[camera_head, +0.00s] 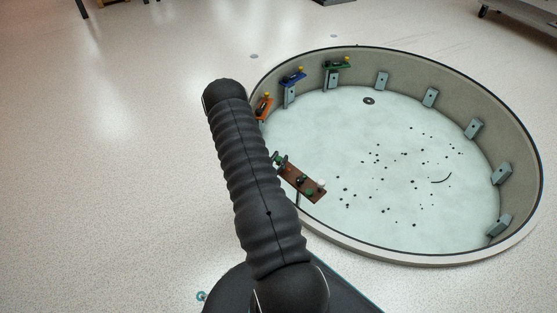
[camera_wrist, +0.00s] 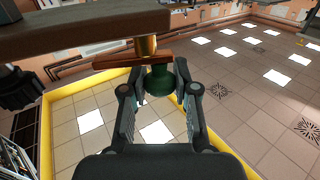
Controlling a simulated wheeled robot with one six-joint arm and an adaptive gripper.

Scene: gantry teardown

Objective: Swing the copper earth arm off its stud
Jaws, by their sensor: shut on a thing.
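In the wrist view my gripper (camera_wrist: 158,88) is closed around a dark green knob (camera_wrist: 159,79). The knob sits at the right end of a copper-brown bar (camera_wrist: 122,62), the earth arm. A brass stud (camera_wrist: 146,46) stands between the bar and a brown board (camera_wrist: 85,30) across the top left. The bar meets the stud there; whether it is still seated on it I cannot tell. In the head view a brown board (camera_head: 309,190) with small green, red and white parts shows beside my black ribbed arm. My gripper cannot be made out clearly there.
A round, low-walled basin (camera_head: 360,222) lies at right, with dark specks on its pale floor. Orange (camera_head: 263,106), blue (camera_head: 292,77) and green (camera_head: 337,63) bracket boards and several grey blocks line its inner wall. Open speckled floor (camera_head: 110,170) lies at left.

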